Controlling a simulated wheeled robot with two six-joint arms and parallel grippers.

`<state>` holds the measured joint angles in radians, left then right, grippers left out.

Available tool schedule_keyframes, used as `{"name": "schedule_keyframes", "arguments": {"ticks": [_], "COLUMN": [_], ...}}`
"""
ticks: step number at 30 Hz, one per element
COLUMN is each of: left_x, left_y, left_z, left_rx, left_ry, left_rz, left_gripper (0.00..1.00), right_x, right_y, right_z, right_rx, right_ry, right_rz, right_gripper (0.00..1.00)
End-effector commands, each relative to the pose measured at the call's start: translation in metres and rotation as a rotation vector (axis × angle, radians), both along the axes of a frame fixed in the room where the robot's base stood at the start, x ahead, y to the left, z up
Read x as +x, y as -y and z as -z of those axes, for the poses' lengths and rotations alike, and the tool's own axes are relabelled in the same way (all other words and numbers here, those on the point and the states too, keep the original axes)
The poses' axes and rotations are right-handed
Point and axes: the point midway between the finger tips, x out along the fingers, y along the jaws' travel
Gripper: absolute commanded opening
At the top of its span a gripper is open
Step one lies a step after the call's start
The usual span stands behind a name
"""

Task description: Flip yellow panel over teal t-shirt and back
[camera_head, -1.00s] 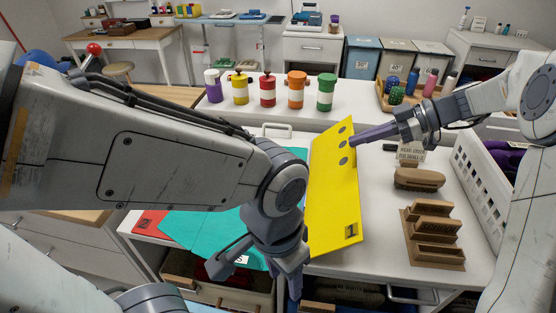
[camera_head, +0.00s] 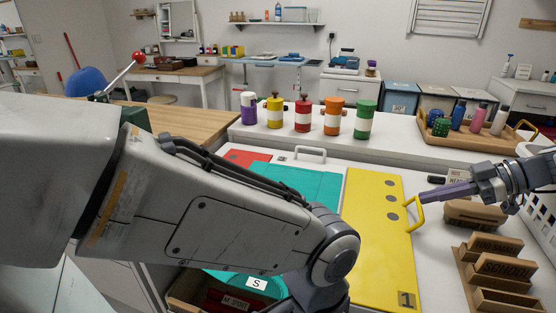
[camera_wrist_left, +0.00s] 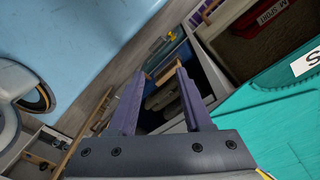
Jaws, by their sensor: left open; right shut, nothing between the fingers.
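The yellow panel (camera_head: 372,240) lies about flat on the white table, with three grey dots, a "1" label and a yellow handle (camera_head: 411,215) on its right edge. The teal t-shirt (camera_head: 295,182) lies to its left, partly hidden behind my left arm. Its part with an "S" label (camera_head: 257,284) shows lower down and also in the left wrist view (camera_wrist_left: 285,95). My right gripper (camera_head: 424,197) is shut and empty, its tip at the handle; I cannot tell whether they touch. My left gripper (camera_wrist_left: 158,82) is open and empty, beside the teal cloth.
A red panel (camera_head: 247,156) shows beyond the shirt. Several coloured canisters (camera_head: 303,115) stand on the ledge behind. Wooden stands (camera_head: 495,268) and a brown block (camera_head: 472,214) are right of the yellow panel. An open drawer (camera_head: 185,291) is below the table front.

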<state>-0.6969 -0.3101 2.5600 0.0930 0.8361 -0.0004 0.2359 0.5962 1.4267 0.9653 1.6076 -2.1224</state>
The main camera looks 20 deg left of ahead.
Motion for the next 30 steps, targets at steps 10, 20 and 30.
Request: {"name": "schedule_keyframes", "arguments": {"ticks": [10,20,30], "left_x": [0.0,0.0,0.0], "left_y": [0.0,0.0,0.0], "left_z": [0.0,-0.004,-0.005], "left_rx": [0.0,0.0,0.0], "left_ry": [0.0,0.0,0.0], "left_rz": [0.0,0.0,0.0], "left_gripper": [0.5,0.5,0.5], "right_x": [0.0,0.0,-0.035], "right_y": [0.0,0.001,0.046], "right_z": [0.0,-0.025,-0.074], "right_rx": [0.0,-0.001,-0.002], "right_ry": [0.0,0.006,0.003], "right_rz": [0.0,0.0,0.004], "right_gripper": [0.0,0.0,0.0]}}
